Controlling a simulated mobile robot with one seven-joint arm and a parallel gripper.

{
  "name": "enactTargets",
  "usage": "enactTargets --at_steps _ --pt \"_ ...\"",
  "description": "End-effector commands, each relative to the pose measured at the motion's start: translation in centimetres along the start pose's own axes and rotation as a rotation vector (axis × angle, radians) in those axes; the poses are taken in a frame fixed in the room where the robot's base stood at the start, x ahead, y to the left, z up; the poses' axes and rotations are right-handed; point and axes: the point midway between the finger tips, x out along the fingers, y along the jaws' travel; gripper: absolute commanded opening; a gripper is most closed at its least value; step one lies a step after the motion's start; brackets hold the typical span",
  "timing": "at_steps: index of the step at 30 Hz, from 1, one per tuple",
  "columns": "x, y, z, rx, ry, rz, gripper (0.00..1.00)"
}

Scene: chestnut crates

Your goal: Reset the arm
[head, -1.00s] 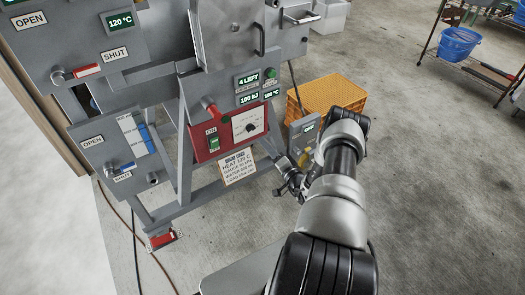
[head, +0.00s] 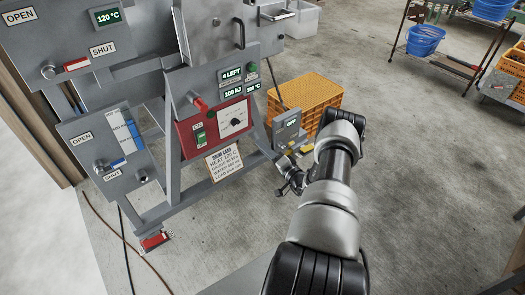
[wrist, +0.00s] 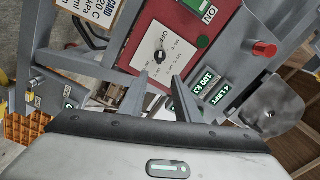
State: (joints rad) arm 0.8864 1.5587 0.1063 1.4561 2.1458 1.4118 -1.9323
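My arm reaches up from the bottom of the head view and folds back toward a grey machine. My gripper (head: 287,188) is small and dark there, in front of the machine's lower right side. In the wrist view my gripper (wrist: 160,78) shows two grey fingers set apart, with nothing between them. Beyond the fingers is the machine's red panel (wrist: 203,22) with a white dial plate. No touch between the gripper and the machine can be made out.
The grey machine (head: 160,188) stands at left, with levers, displays and a red panel (head: 190,143). An orange crate (head: 308,92) stands behind a grey box marked OFF (head: 286,128). A blue basket (head: 424,40) is on a rack at upper right. The concrete floor at right is mostly clear.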

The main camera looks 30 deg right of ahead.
Motion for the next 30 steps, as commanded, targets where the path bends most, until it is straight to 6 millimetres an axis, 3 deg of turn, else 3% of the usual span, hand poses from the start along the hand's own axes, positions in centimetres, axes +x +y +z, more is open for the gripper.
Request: enactTargets --at_steps 14,17,20,23,26,30 --pt "0.0 0.0 0.0 0.000 0.000 0.000 0.30" --pt "0.5 -1.0 0.1 0.001 -0.023 -0.011 0.30" --pt "2.1 -4.4 0.5 0.008 -0.104 -0.046 0.30" --pt "4.1 -10.4 2.0 0.019 -0.259 -0.089 0.30" --pt "5.4 -17.6 4.6 0.024 -0.458 -0.114 0.30" --pt "4.6 -27.2 9.1 0.001 -0.742 -0.090 0.30"
